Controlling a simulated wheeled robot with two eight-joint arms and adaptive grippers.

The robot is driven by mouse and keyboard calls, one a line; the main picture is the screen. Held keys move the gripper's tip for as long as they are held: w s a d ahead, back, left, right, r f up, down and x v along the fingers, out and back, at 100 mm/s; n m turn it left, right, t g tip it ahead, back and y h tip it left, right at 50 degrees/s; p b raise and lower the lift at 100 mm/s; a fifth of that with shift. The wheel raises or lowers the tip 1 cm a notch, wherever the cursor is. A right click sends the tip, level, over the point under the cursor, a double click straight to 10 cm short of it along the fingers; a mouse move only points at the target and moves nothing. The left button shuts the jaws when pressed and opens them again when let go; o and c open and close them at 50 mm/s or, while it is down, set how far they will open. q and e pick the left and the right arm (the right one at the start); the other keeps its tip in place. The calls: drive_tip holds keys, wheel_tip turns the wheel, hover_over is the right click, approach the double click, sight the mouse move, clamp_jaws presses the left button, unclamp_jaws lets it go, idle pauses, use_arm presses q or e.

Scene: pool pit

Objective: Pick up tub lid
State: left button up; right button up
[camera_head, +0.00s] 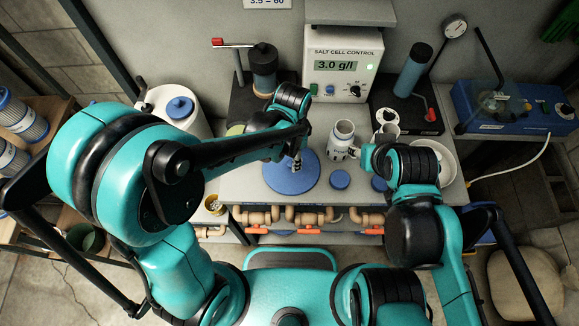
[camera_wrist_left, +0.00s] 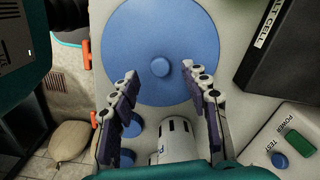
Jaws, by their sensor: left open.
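The tub lid (camera_head: 277,180) is a large flat blue disc lying on the grey bench, with a small round knob at its centre. In the left wrist view the lid (camera_wrist_left: 125,45) fills the top middle. My left gripper (camera_head: 297,163) is over the lid and hides part of it in the head view. In the left wrist view my left gripper (camera_wrist_left: 160,75) is open, its fingertips apart on either side of the knob, with nothing between them.
A white jar (camera_head: 342,138) and a small blue cap (camera_head: 340,179) stand right of the lid. The salt cell control box (camera_head: 342,65) is behind. A white drum with a blue cap (camera_head: 180,107) is at left. Pipes with orange handles (camera_head: 310,216) run below the bench's front edge.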

sight(291, 166)
use_arm(q)
wheel_tip(291, 166, down, 3)
drive_tip(key=shift+b, duration=0.3)
clamp_jaws()
drive_tip(key=shift+r, duration=0.15)
